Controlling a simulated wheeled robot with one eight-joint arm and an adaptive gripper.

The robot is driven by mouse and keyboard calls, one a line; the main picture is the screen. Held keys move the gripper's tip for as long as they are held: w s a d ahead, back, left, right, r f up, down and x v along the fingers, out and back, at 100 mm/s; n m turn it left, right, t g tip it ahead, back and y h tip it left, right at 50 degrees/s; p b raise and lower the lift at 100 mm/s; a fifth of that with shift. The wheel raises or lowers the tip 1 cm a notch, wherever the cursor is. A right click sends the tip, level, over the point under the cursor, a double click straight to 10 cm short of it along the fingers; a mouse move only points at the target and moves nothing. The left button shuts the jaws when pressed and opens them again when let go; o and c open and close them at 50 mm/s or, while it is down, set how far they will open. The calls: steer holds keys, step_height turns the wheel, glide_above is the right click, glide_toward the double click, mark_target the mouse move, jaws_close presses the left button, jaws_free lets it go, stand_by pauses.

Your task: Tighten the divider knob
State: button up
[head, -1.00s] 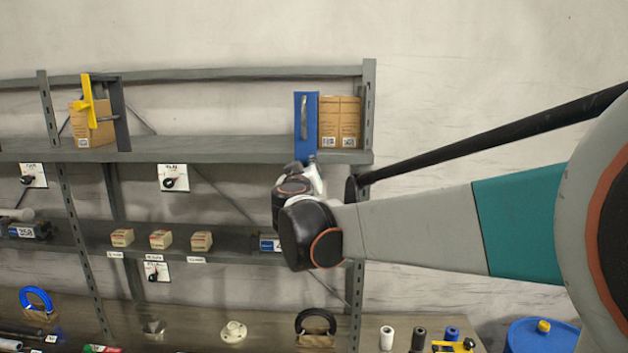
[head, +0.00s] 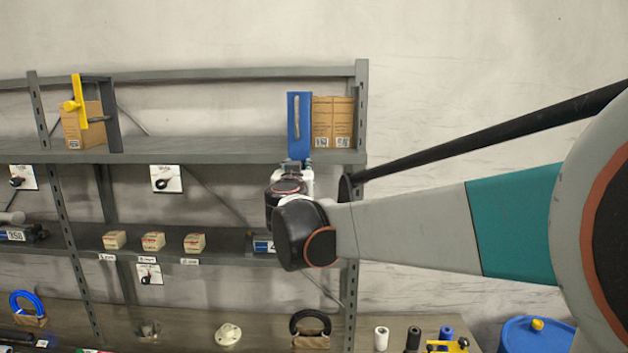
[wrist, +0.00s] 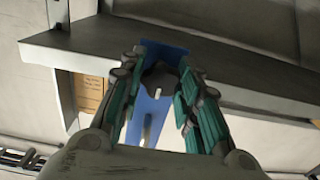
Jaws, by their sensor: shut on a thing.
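A blue upright divider (head: 299,125) with a pale slot stands at the right end of the top shelf, its lower end at the shelf's front edge. My gripper (head: 293,165) is just below that end, reaching up to it. In the wrist view the blue divider (wrist: 150,108) shows between the teal fingers of my gripper (wrist: 163,66). The fingers are closed about a part at the divider's lower end.
Cardboard boxes (head: 333,122) stand right beside the blue divider. Small boxes (head: 153,241) sit on the middle shelf (head: 210,254). A blue drum (head: 535,335) is lower right.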

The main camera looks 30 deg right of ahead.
steer(key=shift+s, duration=0.15)
steer(key=o, duration=1.1)
steer(key=v, duration=1.2)
steer(key=shift+f, duration=0.15)
